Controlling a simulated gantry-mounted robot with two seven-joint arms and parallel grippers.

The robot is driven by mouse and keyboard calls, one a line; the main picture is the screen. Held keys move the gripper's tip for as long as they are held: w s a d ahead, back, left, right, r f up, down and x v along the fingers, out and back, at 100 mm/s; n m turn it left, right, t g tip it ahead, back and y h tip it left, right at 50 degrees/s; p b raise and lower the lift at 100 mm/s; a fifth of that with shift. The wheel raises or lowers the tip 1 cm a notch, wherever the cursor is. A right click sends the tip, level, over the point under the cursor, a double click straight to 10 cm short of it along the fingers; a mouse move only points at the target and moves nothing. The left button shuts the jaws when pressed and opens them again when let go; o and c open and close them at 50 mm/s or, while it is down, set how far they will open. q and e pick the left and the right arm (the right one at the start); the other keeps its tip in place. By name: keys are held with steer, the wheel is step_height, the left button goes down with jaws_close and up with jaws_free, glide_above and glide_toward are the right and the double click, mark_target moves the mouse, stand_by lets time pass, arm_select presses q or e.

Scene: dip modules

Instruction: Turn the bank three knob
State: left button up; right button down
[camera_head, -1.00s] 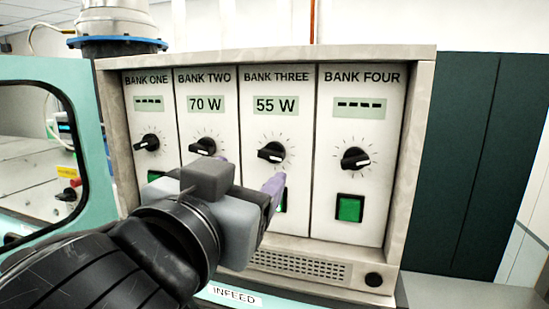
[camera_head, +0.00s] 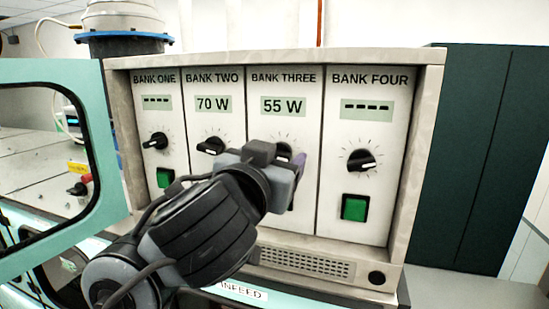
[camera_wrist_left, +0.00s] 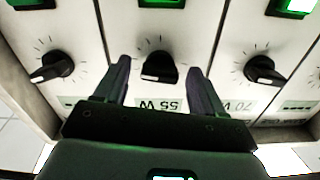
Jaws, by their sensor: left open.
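The bank three panel (camera_head: 283,128) has a display reading 55 W (camera_head: 283,106). Its black knob is mostly hidden behind my gripper in the head view. In the left wrist view, which is upside down, the bank three knob (camera_wrist_left: 158,67) sits between the two fingers with a white mark on its face. My left gripper (camera_head: 288,162) is open in front of that knob, one finger on each side (camera_wrist_left: 160,68), with gaps visible to the knob. The bank three button is hidden in the head view but glows green at the wrist view's top (camera_wrist_left: 161,3). My right gripper is not in view.
Neighbouring knobs stand close by: bank two (camera_head: 211,145) and bank four (camera_head: 361,160). The bank four green button (camera_head: 354,207) lies below its knob. The metal housing frame (camera_head: 420,150) borders the panels. A teal door frame (camera_head: 100,150) stands at the left.

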arm_select(q)
steer(key=c, duration=1.1)
steer(key=shift+o, duration=0.2)
steer(key=shift+m, duration=0.4)
steer(key=m+p, duration=0.3)
steer(key=m, duration=0.6)
steer(key=shift+m, duration=0.3)
steer(key=o, duration=1.1)
steer(key=shift+c, duration=0.2)
